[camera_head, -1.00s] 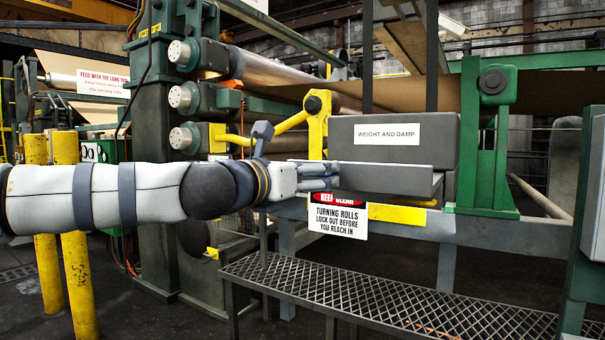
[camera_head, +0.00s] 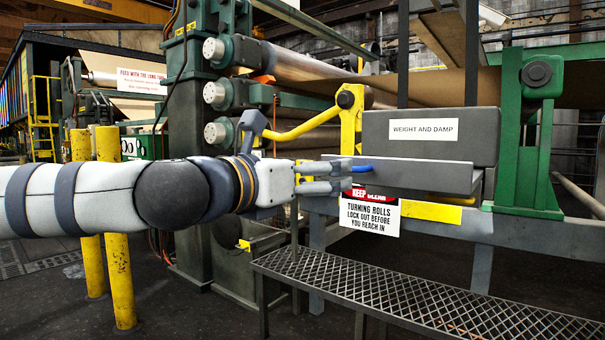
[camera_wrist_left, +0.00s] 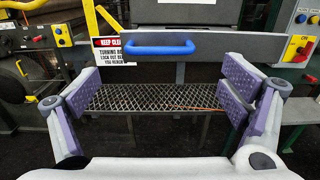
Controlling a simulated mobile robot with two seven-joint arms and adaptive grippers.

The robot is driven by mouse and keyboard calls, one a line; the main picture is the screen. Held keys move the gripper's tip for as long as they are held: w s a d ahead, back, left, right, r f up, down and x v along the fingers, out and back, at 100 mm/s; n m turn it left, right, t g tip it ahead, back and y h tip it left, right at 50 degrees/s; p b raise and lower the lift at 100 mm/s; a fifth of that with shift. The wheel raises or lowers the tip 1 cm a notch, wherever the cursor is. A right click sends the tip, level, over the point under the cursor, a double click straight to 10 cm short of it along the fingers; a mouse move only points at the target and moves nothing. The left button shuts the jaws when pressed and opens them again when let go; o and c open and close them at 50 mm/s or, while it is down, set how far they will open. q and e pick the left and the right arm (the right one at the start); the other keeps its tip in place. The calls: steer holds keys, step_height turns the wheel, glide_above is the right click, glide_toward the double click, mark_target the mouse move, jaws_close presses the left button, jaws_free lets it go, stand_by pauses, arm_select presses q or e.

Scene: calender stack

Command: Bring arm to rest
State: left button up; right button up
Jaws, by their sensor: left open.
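My left arm comes in from the left in the head view. Its left gripper (camera_head: 345,177) is open in front of a grey drawer-like panel (camera_head: 415,174) that sits under a grey box labelled "WEIGHT AND DAMP" (camera_head: 430,149). A blue handle (camera_head: 362,169) shows just past the fingertips. In the left wrist view the gripper (camera_wrist_left: 160,108) has its purple-padded fingers spread wide with nothing between them. The blue handle (camera_wrist_left: 160,47) lies ahead of the fingers, apart from them. My right gripper is not in view.
A mesh platform (camera_head: 400,300) stands low in front of the machine. A "keep clear" sign (camera_head: 370,213) hangs below the panel. Yellow posts (camera_head: 115,230) stand at the left, behind my arm. Machine rolls and green frames lie beyond.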

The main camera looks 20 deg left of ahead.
arm_select(q)
steer(key=v, duration=0.2)
steer(key=shift+s+a+f, duration=0.1)
steer(key=shift+s+a, duration=0.05)
steer(key=shift+s, duration=0.15)
